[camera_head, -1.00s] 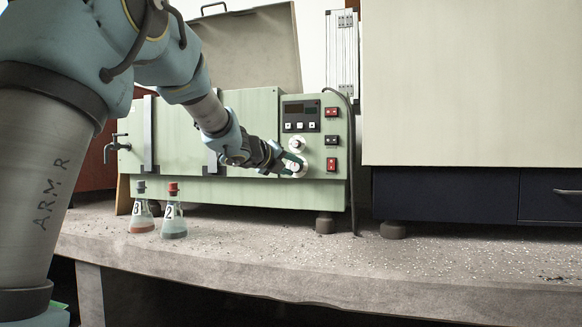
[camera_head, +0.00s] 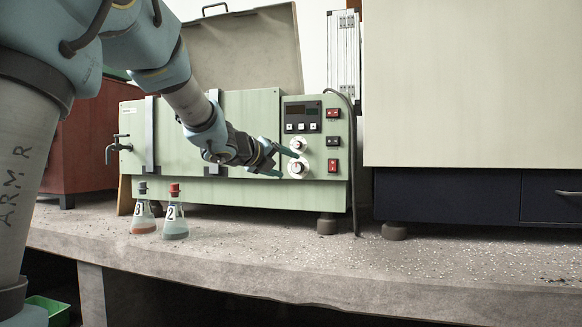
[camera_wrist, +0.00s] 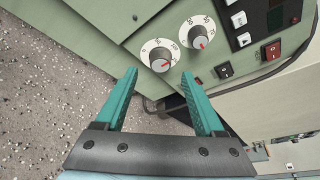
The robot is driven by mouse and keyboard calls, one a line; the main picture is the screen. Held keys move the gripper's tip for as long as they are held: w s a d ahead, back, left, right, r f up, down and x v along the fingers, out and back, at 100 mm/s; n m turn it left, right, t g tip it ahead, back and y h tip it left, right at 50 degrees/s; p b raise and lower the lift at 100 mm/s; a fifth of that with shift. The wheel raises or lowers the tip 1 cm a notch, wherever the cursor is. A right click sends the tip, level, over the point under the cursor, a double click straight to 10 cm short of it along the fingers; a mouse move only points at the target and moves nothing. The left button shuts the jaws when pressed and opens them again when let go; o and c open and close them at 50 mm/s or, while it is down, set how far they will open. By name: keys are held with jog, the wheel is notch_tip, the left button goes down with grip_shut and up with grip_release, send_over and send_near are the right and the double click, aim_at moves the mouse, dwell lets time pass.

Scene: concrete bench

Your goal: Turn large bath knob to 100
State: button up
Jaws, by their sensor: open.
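The large bath knob (camera_head: 298,167) is the lower of two round knobs on the green bath's (camera_head: 250,106) front panel. It has a grey cap on a white dial. It also shows in the wrist view (camera_wrist: 160,55), just beyond my fingertips, with a red mark on the cap's lower edge. The number at the mark is too small to read surely. The smaller knob (camera_head: 298,143) sits above it and also shows in the wrist view (camera_wrist: 197,33). My gripper (camera_head: 285,163) is open and empty at the left of the large knob; its green fingers (camera_wrist: 158,75) stand apart, clear of the knob.
Red and black switches (camera_head: 333,140) and a display (camera_head: 302,109) are beside the knobs. Two stoppered flasks (camera_head: 144,218) (camera_head: 174,220) stand on the bench (camera_head: 270,245), below my forearm. A black cable (camera_head: 353,180) hangs right of the bath. The bench front is clear.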

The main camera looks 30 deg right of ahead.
jog(key=v, duration=0.6)
jog(key=shift+a+p, duration=0.2)
jog(key=shift+p, duration=0.15)
jog(key=shift+s, duration=0.1)
jog(key=w+a+f+n+t+y, duration=0.3)
jog(key=a+f+n+y, duration=0.7)
jog(key=a+f+n, duration=1.1)
jog(key=s+a+f+n+g+y, duration=0.2)
jog(key=s+a+f+n+g, duration=0.2)
jog(key=s+a+f+n, duration=0.35)
jog(key=s+a+f+n+g+y, duration=0.1)
jog(key=s+a+f+n+g, duration=0.45)
jog(key=s+n, duration=0.4)
notch_tip(320, 180, up, 35)
jog(key=p, duration=3.3)
jog(key=shift+s+a+f+m+t+p, duration=0.25)
jog(key=shift+s+a+m+t+p, duration=0.1)
jog(key=shift+a+m+p, duration=0.1)
jog(key=shift+c, duration=0.4)
